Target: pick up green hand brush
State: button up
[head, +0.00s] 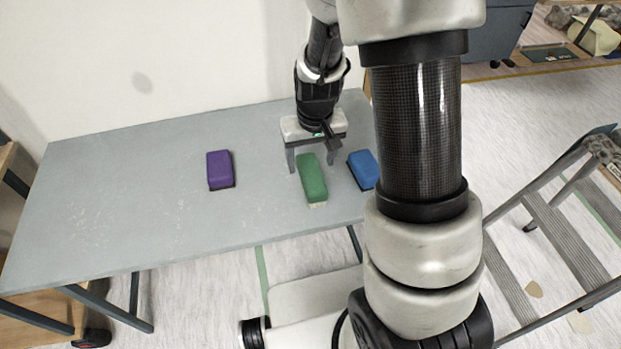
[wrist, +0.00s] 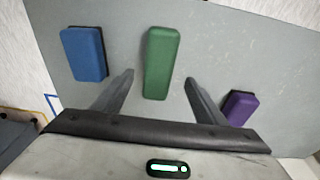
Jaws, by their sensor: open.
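The green hand brush (head: 312,180) lies on the grey table near its front edge, between a purple brush and a blue one. In the wrist view the green brush (wrist: 161,62) lies lengthwise ahead of my gripper, its near end between the two fingertips as seen. My gripper (head: 311,165) is open and points down over the table behind the green brush, with a finger to either side of it. In the wrist view my gripper (wrist: 158,80) shows empty jaws. I cannot tell the exact height of the fingertips above the table.
The purple brush (head: 220,169) lies to the left on the grey table (head: 120,200). The blue brush (head: 363,168) lies close to the right finger, partly behind my arm. A stepladder (head: 560,230) stands at the right. The table's left half is mostly clear.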

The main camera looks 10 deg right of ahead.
aim_at(311, 173)
jog(key=f, duration=0.4)
jog(key=w+f+b, duration=0.1)
jog(key=f, duration=0.1)
jog(key=shift+d+f, duration=0.1)
jog(key=shift+f, duration=0.15)
jog(key=c, duration=1.2)
notch_tip(311, 173, up, 10)
jog(key=shift+r+p, duration=0.1)
jog(key=shift+p, duration=0.75)
jog(key=shift+c, duration=0.2)
